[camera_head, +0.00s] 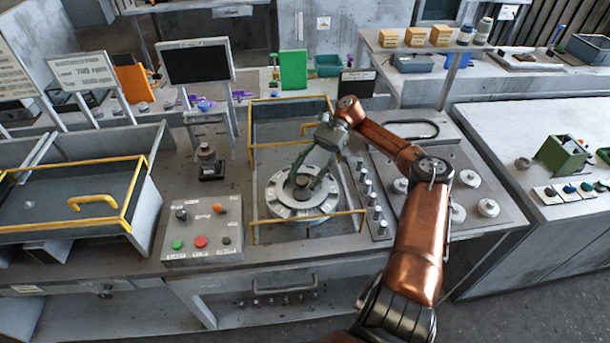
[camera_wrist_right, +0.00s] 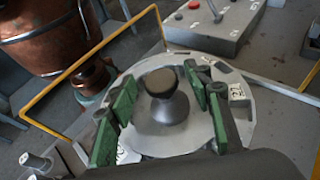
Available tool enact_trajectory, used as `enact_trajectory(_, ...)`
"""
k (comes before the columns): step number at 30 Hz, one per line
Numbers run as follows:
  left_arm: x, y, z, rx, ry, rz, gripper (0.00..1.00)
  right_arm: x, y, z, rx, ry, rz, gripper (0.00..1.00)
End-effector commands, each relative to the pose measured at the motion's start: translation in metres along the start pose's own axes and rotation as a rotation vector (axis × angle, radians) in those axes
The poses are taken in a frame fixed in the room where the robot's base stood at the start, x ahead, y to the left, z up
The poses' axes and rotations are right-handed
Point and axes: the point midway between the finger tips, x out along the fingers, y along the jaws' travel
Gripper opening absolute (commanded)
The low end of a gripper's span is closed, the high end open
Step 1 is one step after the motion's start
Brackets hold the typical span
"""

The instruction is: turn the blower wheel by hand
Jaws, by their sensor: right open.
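The blower wheel (camera_head: 284,211) is a light grey disc lying flat inside the yellow-railed housing (camera_head: 353,213) in the head view. It also fills the middle of the right wrist view (camera_wrist_right: 150,144), with a dark knob (camera_wrist_right: 162,95) standing at its centre. My right gripper (camera_head: 304,181) points down over the wheel. In the right wrist view its green-padded fingers (camera_wrist_right: 160,100) are apart, one on each side of the knob, with visible gaps to it. Whether a fingertip touches the disc cannot be told. My left gripper is not in view.
A button box (camera_head: 203,231) stands left of the housing, and a yellow-edged tray (camera_head: 62,222) lies further left. A panel with round knobs (camera_head: 470,178) is on the right. A dark screen (camera_head: 197,63) and a green board (camera_head: 293,70) stand behind. Yellow rails surround the wheel.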

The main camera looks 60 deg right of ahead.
Motion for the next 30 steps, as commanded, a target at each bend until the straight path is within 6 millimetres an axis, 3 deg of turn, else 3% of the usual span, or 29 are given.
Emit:
enact_trajectory(8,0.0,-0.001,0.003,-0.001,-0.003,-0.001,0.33,-0.002,0.0,0.006,-0.001,0.0,0.0,0.46)
enact_trajectory(21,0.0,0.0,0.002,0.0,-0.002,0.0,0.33,-0.031,0.0,0.075,-0.003,0.001,0.0,0.46)
enact_trajectory(30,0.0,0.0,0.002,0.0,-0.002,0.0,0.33,-0.038,0.0,0.092,0.001,0.0,0.0,0.46)
